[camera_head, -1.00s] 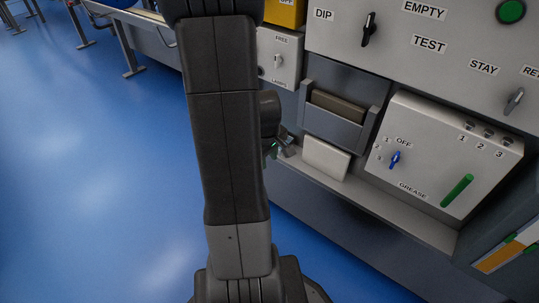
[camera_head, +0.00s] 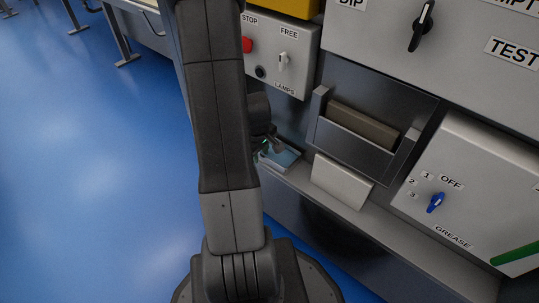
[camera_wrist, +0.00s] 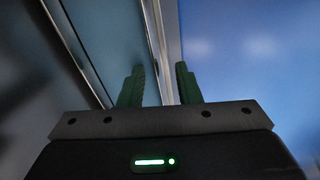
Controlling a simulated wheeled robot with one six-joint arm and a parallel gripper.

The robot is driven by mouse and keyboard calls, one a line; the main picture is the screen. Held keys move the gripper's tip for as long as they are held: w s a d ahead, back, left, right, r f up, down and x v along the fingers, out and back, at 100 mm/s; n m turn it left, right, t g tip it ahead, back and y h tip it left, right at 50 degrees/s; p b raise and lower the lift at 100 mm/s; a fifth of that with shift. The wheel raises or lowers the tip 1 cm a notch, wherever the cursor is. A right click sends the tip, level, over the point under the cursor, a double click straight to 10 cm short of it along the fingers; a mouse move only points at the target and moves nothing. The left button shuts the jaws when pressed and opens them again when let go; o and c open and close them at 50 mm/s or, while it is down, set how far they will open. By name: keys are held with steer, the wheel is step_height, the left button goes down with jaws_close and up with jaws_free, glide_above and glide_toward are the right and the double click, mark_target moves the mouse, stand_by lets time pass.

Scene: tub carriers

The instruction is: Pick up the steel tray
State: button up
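The steel tray (camera_head: 285,158) shows in the head view as a small pale blue-grey shape at the left end of the grey ledge, partly hidden behind my arm. In the wrist view, what looks like its bluish inner surface (camera_wrist: 105,38) fills the left middle, with a bright metal rim (camera_wrist: 159,50) along its right side. My gripper (camera_wrist: 160,84) is open, its green fingers on either side of that rim. The left finger is over the tray side and the right finger over the blue floor side. I cannot tell whether either finger touches. The gripper is mostly hidden in the head view.
A white block or plate (camera_head: 341,182) leans on the ledge (camera_head: 390,230) right of the tray. Behind it is a grey holder (camera_head: 350,140) with a brown slab (camera_head: 363,126). A switch box (camera_head: 283,50) and a grease box (camera_head: 470,190) flank it. Open blue floor (camera_head: 90,180) lies left.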

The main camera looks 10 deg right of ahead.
jaws_close()
steer(key=shift+r, duration=0.2)
